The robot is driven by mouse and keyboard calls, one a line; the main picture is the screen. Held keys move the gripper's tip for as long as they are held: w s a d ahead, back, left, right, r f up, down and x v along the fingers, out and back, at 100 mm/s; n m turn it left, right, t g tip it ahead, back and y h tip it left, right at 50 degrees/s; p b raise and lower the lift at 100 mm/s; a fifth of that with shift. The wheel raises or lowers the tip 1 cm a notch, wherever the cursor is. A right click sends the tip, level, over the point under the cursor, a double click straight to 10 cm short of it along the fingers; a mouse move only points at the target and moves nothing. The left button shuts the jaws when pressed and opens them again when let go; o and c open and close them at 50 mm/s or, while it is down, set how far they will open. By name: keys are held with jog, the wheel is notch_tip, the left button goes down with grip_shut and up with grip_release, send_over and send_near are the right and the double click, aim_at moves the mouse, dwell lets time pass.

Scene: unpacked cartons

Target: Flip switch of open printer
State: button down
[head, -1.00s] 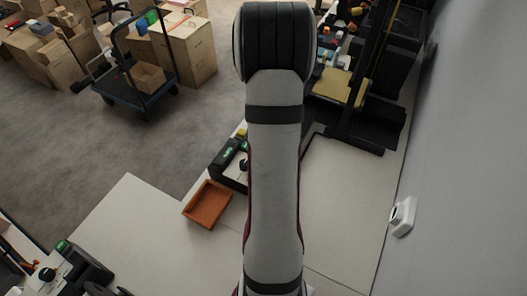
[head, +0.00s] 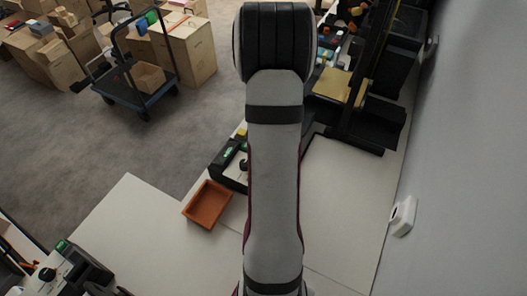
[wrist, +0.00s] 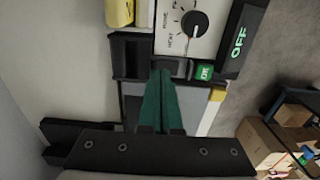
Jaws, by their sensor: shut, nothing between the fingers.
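In the wrist view my gripper (wrist: 161,74) is shut and empty, its two green fingers pressed together. Its fingertips are at the lower edge of a control panel (wrist: 174,40), beside a dark slot; I cannot tell whether they touch. The panel has a black round knob (wrist: 194,25) with a white pointer. A small green-lit switch (wrist: 204,72) sits just right of the fingertips. A black block beside it reads OFF (wrist: 240,42). In the head view a black printer frame (head: 362,75) with a yellowish plate (head: 338,88) stands behind my arm, which hides my gripper.
An orange tray (head: 208,204) lies on the white table (head: 130,215). A similar black control unit (head: 75,268) is at the lower left. A white wall box (head: 403,215) is at the right. A yellow object (wrist: 120,12) borders the panel. Cartons and a trolley (head: 140,85) stand beyond.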

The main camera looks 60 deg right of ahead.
jog(key=shift+f, duration=0.9)
dwell(0.5)
notch_tip(320, 180, up, 7)
jog(key=shift+f, duration=0.1)
dwell(0.5)
